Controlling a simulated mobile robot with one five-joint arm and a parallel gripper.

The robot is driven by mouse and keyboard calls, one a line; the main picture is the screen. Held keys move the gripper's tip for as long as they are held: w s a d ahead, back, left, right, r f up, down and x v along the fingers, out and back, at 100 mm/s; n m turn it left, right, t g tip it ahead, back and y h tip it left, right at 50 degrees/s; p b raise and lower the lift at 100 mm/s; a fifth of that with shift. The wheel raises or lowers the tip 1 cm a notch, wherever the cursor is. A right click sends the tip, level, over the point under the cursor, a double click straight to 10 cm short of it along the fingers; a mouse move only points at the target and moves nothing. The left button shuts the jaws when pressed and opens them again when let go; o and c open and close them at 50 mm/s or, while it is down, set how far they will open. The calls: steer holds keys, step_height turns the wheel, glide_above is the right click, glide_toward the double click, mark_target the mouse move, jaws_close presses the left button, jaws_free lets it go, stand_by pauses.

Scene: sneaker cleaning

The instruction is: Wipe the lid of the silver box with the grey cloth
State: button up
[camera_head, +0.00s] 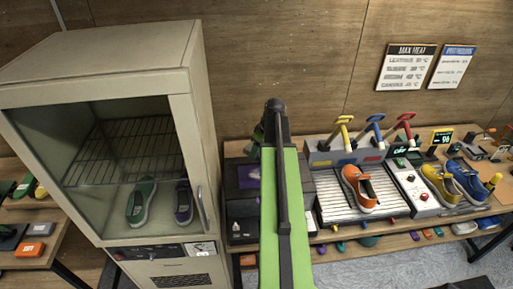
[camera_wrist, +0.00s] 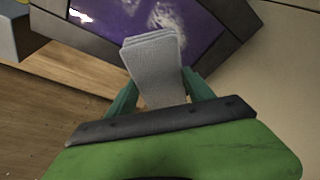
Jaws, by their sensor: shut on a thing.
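My gripper (camera_wrist: 160,88) is shut on the grey cloth (camera_wrist: 152,55), with a green finger on each side. The cloth sticks out from the fingers and its far end overlaps a purple panel (camera_wrist: 205,28) in a dark frame. I cannot tell whether the cloth touches the panel. Pale smudges show on the panel. A purple patch on a dark box (camera_head: 248,176) shows in the head view, left of my green arm. My arm hides most of my gripper and the cloth there. I cannot tell for sure which thing is the silver box.
A glass-fronted cabinet (camera_head: 195,120) with shoes inside stands at the left. Right of my arm are an orange sneaker (camera_head: 360,188) on a slatted tray (camera_head: 332,205), a lever stand (camera_head: 318,153) and a yellow-and-blue pair. A grey block (camera_wrist: 12,35) lies at the wrist view's upper left.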

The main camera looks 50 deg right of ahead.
steer(key=b+x, duration=0.2)
steer(key=x, duration=0.1)
steer(key=s+b+x, duration=0.1)
steer(key=b+x, duration=0.2)
steer(key=shift+s+f, duration=0.15)
steer(key=shift+s, duration=0.1)
steer(key=shift+f+b, duration=0.75)
steer(key=shift+b, duration=0.2)
